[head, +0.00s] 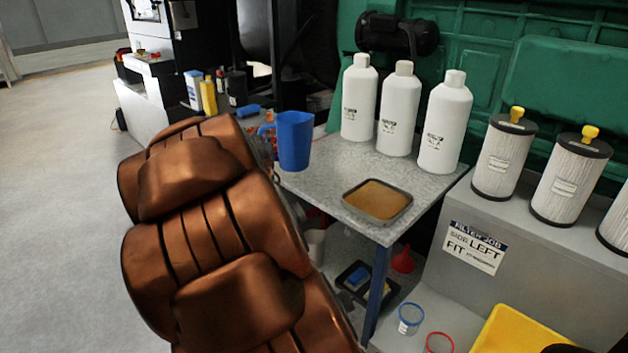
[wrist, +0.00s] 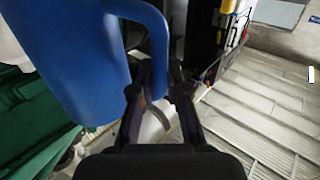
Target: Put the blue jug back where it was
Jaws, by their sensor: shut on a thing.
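The blue jug (head: 295,140) is upright at the left edge of the grey workbench top (head: 325,185) in the head view. I cannot tell whether its base touches the bench. In the wrist view the jug (wrist: 75,60) fills the upper left, with its handle to the right. My gripper (wrist: 155,85) is shut on the lower part of the handle. In the head view my brown arm hides most of the gripper, which is just left of the jug.
Three white bottles (head: 398,110) stand along the back of the bench. A shallow tray of tan material (head: 378,200) lies near its front. Filters (head: 503,158) stand on a grey ledge to the right. Bench top between jug and tray is clear.

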